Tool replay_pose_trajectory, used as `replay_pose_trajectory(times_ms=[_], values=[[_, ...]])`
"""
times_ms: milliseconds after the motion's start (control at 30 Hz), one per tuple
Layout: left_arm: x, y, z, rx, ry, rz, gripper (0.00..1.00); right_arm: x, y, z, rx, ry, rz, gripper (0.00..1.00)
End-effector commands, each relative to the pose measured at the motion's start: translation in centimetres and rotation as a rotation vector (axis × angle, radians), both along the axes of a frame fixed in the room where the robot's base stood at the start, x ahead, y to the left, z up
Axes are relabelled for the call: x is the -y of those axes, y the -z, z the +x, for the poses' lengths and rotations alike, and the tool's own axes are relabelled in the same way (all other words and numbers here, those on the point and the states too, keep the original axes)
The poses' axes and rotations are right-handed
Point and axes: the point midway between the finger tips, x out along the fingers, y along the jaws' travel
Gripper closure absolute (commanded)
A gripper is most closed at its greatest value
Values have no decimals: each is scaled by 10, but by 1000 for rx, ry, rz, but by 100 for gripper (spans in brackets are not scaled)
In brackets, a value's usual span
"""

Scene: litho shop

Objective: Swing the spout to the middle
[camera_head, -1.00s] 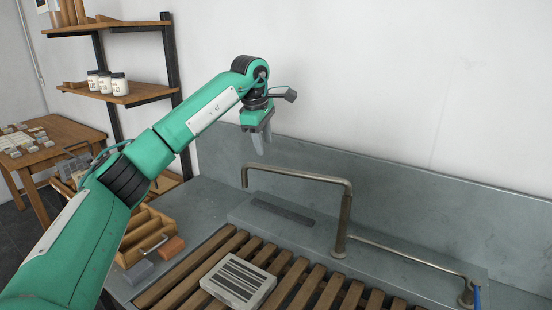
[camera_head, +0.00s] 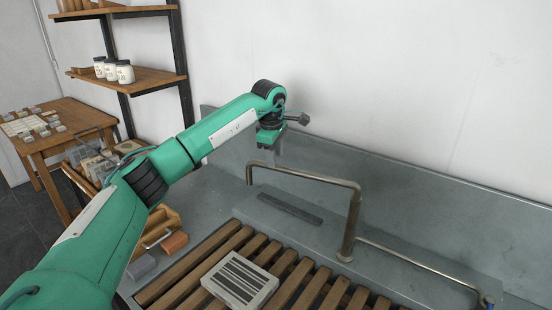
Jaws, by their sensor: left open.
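The spout (camera_head: 305,174) is a bent metal pipe on an upright post at the back of the sink. Its arm reaches left from the post, and its downturned tip (camera_head: 249,175) is over the left part of the back ledge. My left gripper (camera_head: 278,148) is open, just behind and above the spout's tip end, pointing down. Its fingers show small against the grey backsplash, and I see no contact with the spout. My right gripper is not in view.
A slatted wooden rack (camera_head: 190,268) covers the sink, with a striped stone block (camera_head: 240,281) on it. A thin pipe (camera_head: 420,264) runs right from the post. A wooden caddy (camera_head: 158,222) and small blocks stand at the left. Shelves (camera_head: 150,80) hold jars.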

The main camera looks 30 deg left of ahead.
Motion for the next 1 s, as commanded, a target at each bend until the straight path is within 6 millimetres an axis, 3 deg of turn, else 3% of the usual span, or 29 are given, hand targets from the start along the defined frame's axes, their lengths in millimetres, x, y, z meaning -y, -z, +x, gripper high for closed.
replay_pose_trajectory(times_ms=[167,567,600,800,1000], values=[[0,23,4,-2,0,-1,59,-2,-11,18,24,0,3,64],[0,34,7,0,1,0,59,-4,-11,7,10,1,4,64],[0,34,7,0,1,0,60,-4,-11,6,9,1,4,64],[0,34,7,0,1,-1,100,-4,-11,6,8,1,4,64],[0,34,7,0,-1,0,100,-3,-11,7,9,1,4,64]])
